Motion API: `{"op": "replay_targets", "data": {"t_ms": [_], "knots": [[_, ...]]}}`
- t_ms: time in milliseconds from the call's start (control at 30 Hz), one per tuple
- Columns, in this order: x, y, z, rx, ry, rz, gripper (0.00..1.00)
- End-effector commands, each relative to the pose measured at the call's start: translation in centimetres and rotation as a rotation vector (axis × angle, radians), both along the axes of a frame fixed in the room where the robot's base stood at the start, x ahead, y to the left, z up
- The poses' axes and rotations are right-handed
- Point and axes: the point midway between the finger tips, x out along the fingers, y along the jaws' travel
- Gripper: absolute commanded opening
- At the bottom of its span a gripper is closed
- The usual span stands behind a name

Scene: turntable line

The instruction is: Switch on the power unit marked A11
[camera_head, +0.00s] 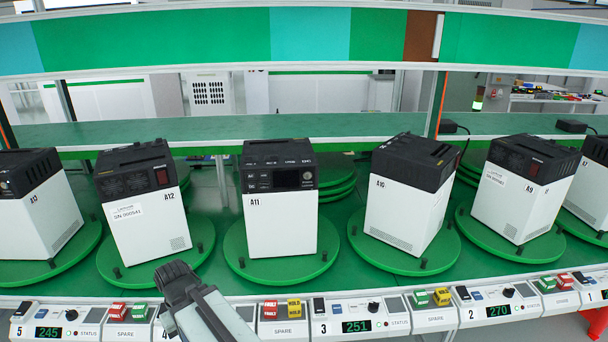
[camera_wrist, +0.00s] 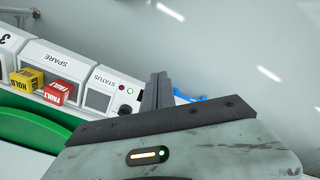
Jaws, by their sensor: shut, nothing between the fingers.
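The power unit marked A11 (camera_head: 281,215) is a white box with a black top, upright on a green turntable (camera_head: 240,272) in the middle of the head view. Its black upper front has small buttons and a dark screen (camera_head: 286,180); I cannot tell whether the screen is lit. My gripper (camera_wrist: 155,92) is shut and empty. In the head view its dark end (camera_head: 176,280) is low and left of A11, apart from it, in front of the console strip. A11's unit is not recognisable in the wrist view.
Units A12 (camera_head: 148,220) and A10 (camera_head: 402,215) stand on neighbouring turntables. A console strip (camera_head: 425,319) with displays and switches runs along the front. Red FAULT (camera_wrist: 58,93) and yellow HOLD (camera_wrist: 27,80) blocks sit on it near my gripper. A green shelf (camera_head: 220,132) runs behind.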

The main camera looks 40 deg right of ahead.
Motion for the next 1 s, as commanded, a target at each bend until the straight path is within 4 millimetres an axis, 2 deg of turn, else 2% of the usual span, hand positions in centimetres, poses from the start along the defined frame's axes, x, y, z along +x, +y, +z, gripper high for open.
{"op": "replay_targets", "data": {"t_ms": [167, 267, 367, 433, 567, 667, 800, 900, 1000], "knots": [[0.4, -1.0, 0.7, 0.070, -0.017, -0.094, 0.00], [1.5, -3.8, 2.4, 0.233, -0.058, -0.304, 0.00], [2.9, -8.7, 5.8, 0.471, -0.130, -0.606, 0.00], [3.8, -12.7, 8.7, 0.641, -0.188, -0.809, 0.00], [4.1, -19.9, 13.9, 0.911, -0.286, -1.102, 0.00], [3.4, -25.6, 18.0, 1.099, -0.361, -1.282, 0.00], [1.0, -33.1, 23.2, 1.341, -0.460, -1.473, 0.00], [-0.9, -37.3, 26.1, 1.482, -0.518, -1.562, 0.00], [-2.6, -40.1, 28.0, 1.583, -0.559, -1.612, 0.00]]}}
